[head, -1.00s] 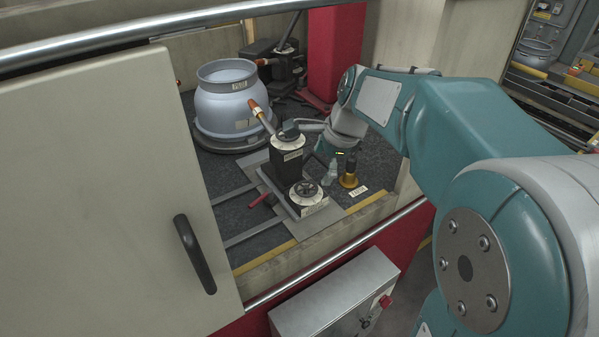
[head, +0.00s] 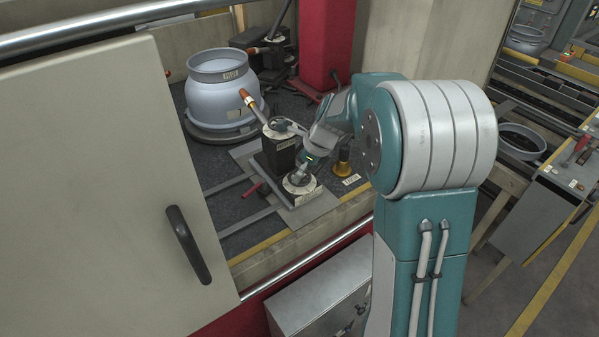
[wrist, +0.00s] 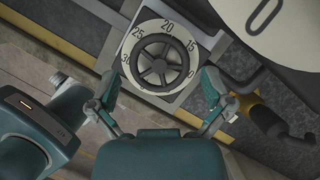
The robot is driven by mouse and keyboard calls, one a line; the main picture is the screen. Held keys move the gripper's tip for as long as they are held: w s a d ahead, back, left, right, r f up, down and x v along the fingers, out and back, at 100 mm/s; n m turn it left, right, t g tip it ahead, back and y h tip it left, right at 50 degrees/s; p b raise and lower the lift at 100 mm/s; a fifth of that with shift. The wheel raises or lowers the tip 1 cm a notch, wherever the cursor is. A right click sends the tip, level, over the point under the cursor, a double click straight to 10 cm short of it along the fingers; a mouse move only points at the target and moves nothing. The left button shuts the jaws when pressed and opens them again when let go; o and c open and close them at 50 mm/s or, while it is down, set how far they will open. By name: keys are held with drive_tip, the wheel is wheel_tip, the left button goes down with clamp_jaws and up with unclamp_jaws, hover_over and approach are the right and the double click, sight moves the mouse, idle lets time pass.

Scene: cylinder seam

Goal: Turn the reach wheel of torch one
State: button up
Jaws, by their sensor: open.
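The reach wheel (wrist: 159,61) is a dark spoked handwheel on a white dial marked 15, 20, 25 and more, seen in the wrist view. In the head view the dial (head: 292,187) sits at the front of the torch stand (head: 283,152), partly hidden by my gripper. The torch (head: 255,106) with its copper nozzle points toward the blue-grey vessel. My gripper (wrist: 160,98) is open, its two fingers at the lower left and lower right of the wheel in the wrist view. I cannot tell if they touch it.
The blue-grey cylinder vessel (head: 222,90) stands behind on a turntable. A brass-coloured fitting (head: 343,160) is right of the stand. A red post (head: 327,45) rises behind. A cabinet door (head: 90,190) and a rail (head: 310,258) border the opening.

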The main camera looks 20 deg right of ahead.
drive_tip(key=shift+x, duration=0.75)
drive_tip(key=c, duration=0.9)
drive_tip(key=shift+o, duration=0.2)
drive_tip(key=n+g, duration=0.1)
drive_tip(key=n, duration=0.3)
drive_tip(key=shift+n+g+y, duration=0.3)
drive_tip(key=shift+n+g, duration=0.1)
drive_tip(key=n+g, duration=0.1)
drive_tip(key=n, duration=0.3)
drive_tip(key=shift+n+g, duration=0.4)
